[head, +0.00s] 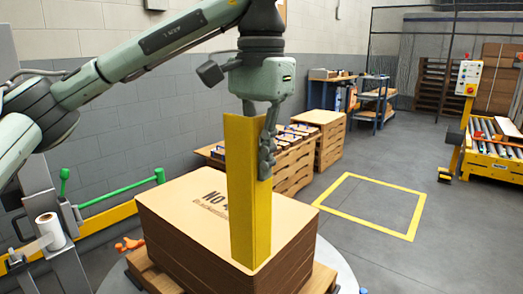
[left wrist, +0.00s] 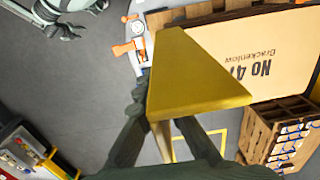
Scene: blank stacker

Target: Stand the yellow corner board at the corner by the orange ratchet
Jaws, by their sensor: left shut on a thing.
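The yellow corner board (head: 247,190) is upright in my left gripper (head: 266,150), which is shut on its upper part. In the head view its lower end overlaps the near part of the cardboard stack's top (head: 180,205); I cannot tell whether it touches. In the left wrist view the board (left wrist: 190,75) fills the middle, between the fingers. The orange ratchet (head: 130,244) is low beside the stack's left side, away from the board; it also shows in the left wrist view (left wrist: 124,48). What looks like my right gripper (left wrist: 64,32) is at that view's upper left, its jaws unclear.
The stack sits on a wooden pallet (head: 160,278) over a round grey plate (head: 345,278). A green bar (head: 120,195) and a white roll (head: 50,230) stand left. Wooden crates (head: 290,165) are behind. Open floor with a yellow outlined square (head: 412,225) lies right.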

